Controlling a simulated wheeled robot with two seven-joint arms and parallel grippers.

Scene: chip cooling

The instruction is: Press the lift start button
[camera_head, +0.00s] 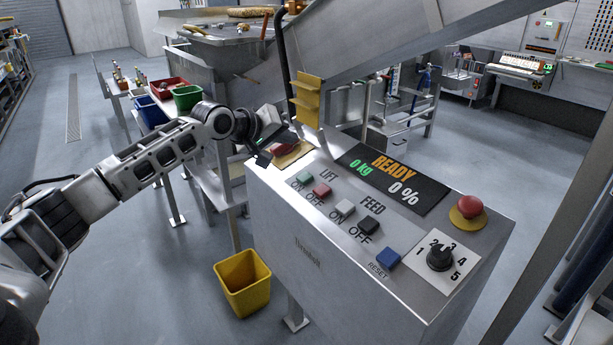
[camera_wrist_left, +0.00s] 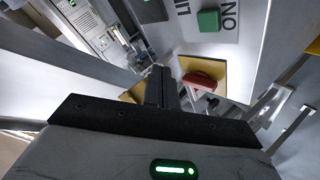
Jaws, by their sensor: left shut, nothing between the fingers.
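The control box (camera_head: 330,265) stands at centre right in the head view. Its green LIFT ON button (camera_head: 305,178) is on the sloped top, above the red LIFT OFF button (camera_head: 321,190). The green button also shows at the top of the left wrist view (camera_wrist_left: 208,20), with ON printed beside it. My left gripper (camera_head: 280,142) is shut and empty at the box's far left corner, close to a red switch (camera_wrist_left: 203,80) on a yellow plate. Its fingers (camera_wrist_left: 160,88) are apart from the green button. My right gripper is not in view.
The display (camera_head: 392,178) reads READY, 0 kg, 0 %. White and black FEED buttons, a blue RESET button (camera_head: 388,258), a selector knob (camera_head: 440,257) and a red emergency stop (camera_head: 470,206) share the panel. A dark pole rises behind my gripper. A yellow bin (camera_head: 242,284) stands on the floor.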

